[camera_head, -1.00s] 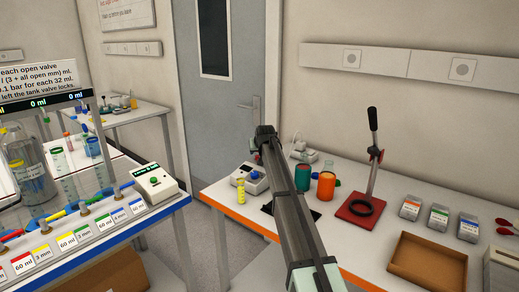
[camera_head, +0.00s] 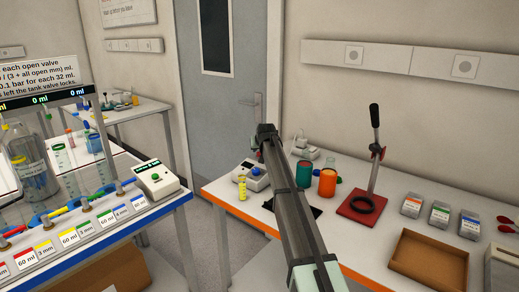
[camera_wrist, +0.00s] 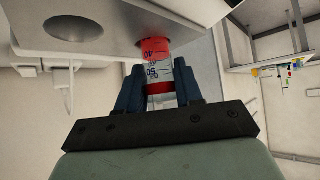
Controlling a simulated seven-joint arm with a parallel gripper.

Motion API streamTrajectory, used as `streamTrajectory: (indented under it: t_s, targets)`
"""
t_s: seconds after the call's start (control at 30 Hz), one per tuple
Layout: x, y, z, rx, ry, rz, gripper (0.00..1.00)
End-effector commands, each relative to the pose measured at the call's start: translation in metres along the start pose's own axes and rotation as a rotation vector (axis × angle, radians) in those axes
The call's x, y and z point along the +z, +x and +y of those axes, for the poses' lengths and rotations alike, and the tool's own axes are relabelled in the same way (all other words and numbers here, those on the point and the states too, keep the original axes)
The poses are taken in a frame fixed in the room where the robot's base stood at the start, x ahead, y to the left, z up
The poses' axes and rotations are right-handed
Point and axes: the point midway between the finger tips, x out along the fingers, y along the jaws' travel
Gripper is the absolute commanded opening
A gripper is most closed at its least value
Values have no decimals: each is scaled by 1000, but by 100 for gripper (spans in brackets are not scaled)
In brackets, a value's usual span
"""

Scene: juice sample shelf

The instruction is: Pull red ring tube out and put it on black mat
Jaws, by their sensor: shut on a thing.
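In the wrist view my gripper (camera_wrist: 158,80) is shut on a tube with a red band (camera_wrist: 156,48), a marked clear section and red lower down. The tube's far end meets or passes the edge of a white panel; I cannot tell whether it sits in it. In the head view my arm's far end hides the tube and my fingers. The black mat (camera_head: 316,211) lies on the white table, partly hidden behind my arm.
A yellow tube (camera_head: 242,188), a control box (camera_head: 252,176), teal (camera_head: 303,174) and orange (camera_head: 327,183) jars and a red-based stand (camera_head: 361,207) are near the mat. A cardboard tray (camera_head: 428,261) is at front right. A valve bench (camera_head: 100,215) stands left.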

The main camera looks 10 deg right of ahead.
Motion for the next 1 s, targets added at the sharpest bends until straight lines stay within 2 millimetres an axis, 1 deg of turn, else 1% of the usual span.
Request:
streamTrajectory:
  t_s: [1.0]
  targets:
    - [-7, -6, 0, 0, 0, 1, 0]
